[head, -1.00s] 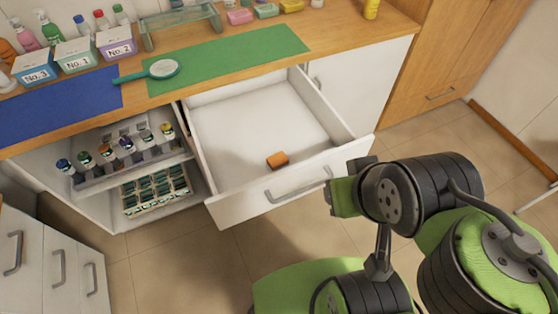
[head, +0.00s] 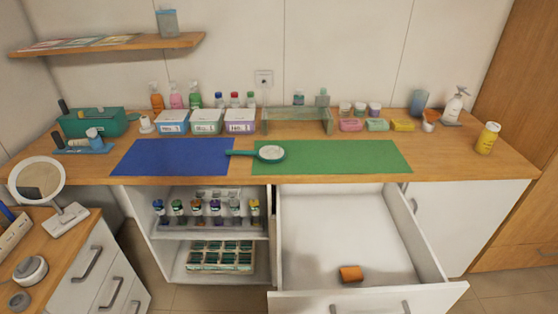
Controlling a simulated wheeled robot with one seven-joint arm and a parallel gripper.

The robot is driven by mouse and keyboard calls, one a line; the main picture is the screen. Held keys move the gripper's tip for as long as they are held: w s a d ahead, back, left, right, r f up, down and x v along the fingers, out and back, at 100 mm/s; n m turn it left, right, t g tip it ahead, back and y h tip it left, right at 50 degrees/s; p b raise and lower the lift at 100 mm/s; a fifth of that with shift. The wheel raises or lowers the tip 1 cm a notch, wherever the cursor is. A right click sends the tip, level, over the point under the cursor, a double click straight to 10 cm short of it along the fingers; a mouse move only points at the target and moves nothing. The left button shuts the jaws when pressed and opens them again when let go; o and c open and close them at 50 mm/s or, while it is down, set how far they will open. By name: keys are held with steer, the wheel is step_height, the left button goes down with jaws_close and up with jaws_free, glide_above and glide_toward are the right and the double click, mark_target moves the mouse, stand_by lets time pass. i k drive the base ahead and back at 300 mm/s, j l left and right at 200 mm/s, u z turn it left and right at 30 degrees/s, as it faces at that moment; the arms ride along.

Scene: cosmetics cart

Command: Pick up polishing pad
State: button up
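A small orange block (head: 350,273), which may be the polishing pad, lies on the floor of the open white drawer (head: 335,225), close to its front panel. It looks rounded at one end, but its details are too small to tell. Nothing touches it from above. My gripper and arm are not in view.
An open shelf (head: 205,236) with several bottles is left of the drawer. The drawer front (head: 370,301) juts out.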

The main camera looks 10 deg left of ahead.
mark_target(349, 276)
steer(key=i+j+u, duration=0.3)
steer(key=j+u, duration=0.15)
steer(key=i+j+u, duration=0.45)
steer(key=k+l, duration=0.1)
